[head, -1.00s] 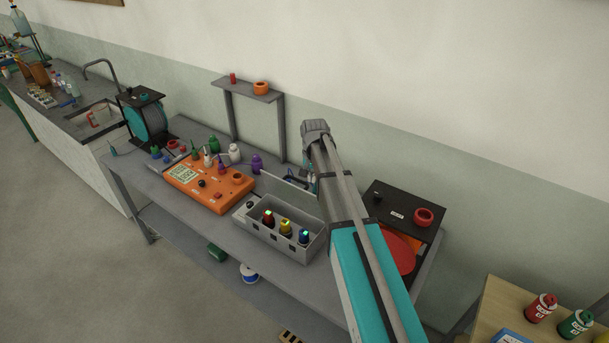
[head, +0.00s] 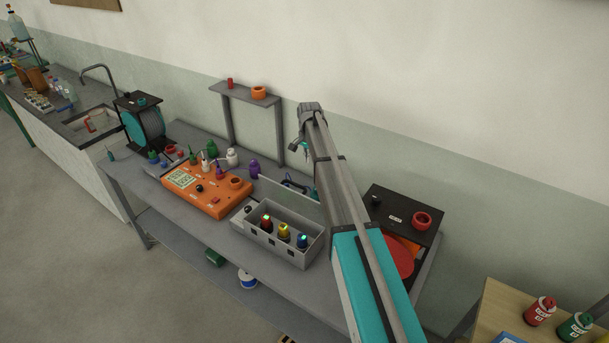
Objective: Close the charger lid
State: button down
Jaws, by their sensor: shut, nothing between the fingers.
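The charger (head: 262,239) is a grey open-topped box near the front edge of the grey bench. Red, yellow and blue cells with lit tops stand in it. Its lid (head: 285,197) stands up along the back edge, open, its right end partly behind my arm. My gripper (head: 298,146) is above and behind the lid, at the far end of my raised arm. Only a small part shows at the arm's left side; the fingers are largely hidden. It looks shut and empty, apart from the lid.
An orange instrument (head: 207,192) and several small bottles stand left of the charger. A small raised shelf (head: 245,93) is behind. A black-topped unit (head: 400,211) with a red ring stands at right. A cable (head: 293,186) lies behind the lid.

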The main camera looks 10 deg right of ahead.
aim_at(295, 196)
jog(key=shift+f, duration=0.15)
notch_tip(295, 196, down, 10)
jog(key=b, duration=1)
jog(key=shift+s+a+r+p, duration=0.4)
jog(key=shift+s+a+r, duration=0.05)
jog(key=shift+s+a, duration=0.3)
jog(key=shift+s+a+r+p, duration=0.4)
jog(key=shift+s+a+r, duration=0.05)
jog(key=shift+s+a, duration=0.3)
jog(key=shift+s+a+h, duration=0.3)
jog(key=shift+a, duration=0.05)
